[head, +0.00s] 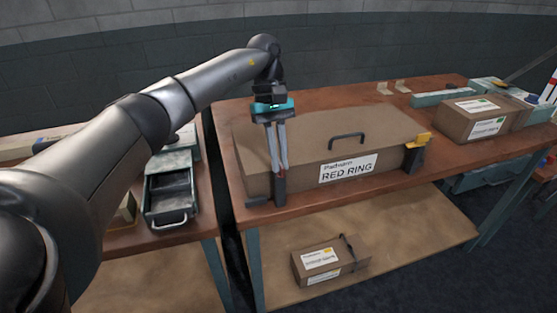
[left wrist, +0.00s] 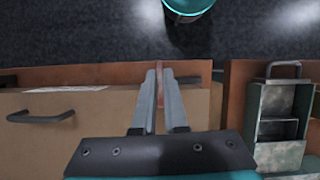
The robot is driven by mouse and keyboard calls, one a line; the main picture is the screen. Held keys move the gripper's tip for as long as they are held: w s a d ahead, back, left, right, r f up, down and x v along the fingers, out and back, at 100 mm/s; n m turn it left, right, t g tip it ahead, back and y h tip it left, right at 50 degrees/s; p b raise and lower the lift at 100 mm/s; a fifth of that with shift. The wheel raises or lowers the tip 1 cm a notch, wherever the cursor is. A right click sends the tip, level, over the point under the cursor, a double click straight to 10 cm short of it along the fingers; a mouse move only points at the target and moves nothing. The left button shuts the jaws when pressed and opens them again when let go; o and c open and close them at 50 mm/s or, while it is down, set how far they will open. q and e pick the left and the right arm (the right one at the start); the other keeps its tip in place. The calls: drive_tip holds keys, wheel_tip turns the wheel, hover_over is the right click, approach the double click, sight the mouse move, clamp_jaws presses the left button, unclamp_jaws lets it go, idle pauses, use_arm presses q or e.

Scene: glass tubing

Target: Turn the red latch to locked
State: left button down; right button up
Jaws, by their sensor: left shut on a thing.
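A long brown box (head: 345,135) with a "RED RING" label lies on the table. At its front left corner stands a dark latch bracket (head: 279,191). My left gripper (head: 280,172) points down at this corner, its fingertips just above the bracket. In the left wrist view its two fingers (left wrist: 160,75) are close together, with a narrow reddish strip, the red latch (left wrist: 159,88), between them. The fingers hide most of the latch, so I cannot tell its angle. A yellow latch (head: 419,139) sits at the box's right end. My right gripper is not in view.
The box has a dark handle (head: 347,136) on top. To the left, a grey-green open drawer (head: 170,208) stands on another table. Cartons (head: 473,119) stand at the right. Another carton (head: 330,262) lies on the lower shelf. The back of the tabletop is mostly clear.

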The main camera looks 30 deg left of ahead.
sight(280, 162)
use_arm(q)
drive_tip(key=shift+m, duration=0.4)
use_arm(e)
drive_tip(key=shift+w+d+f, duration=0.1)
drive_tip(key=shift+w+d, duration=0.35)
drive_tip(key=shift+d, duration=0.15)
use_arm(q)
drive_tip(key=c, duration=1)
unclamp_jaws()
drive_tip(key=shift+o, duration=0.2)
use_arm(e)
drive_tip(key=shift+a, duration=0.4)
use_arm(q)
drive_tip(key=v, duration=0.5)
drive_tip(key=shift+d, duration=0.15)
drive_tip(key=p+v, duration=0.6)
drive_tip(key=v, duration=0.4)
drive_tip(key=shift+w+r, duration=0.15)
drive_tip(key=shift+r, duration=0.05)
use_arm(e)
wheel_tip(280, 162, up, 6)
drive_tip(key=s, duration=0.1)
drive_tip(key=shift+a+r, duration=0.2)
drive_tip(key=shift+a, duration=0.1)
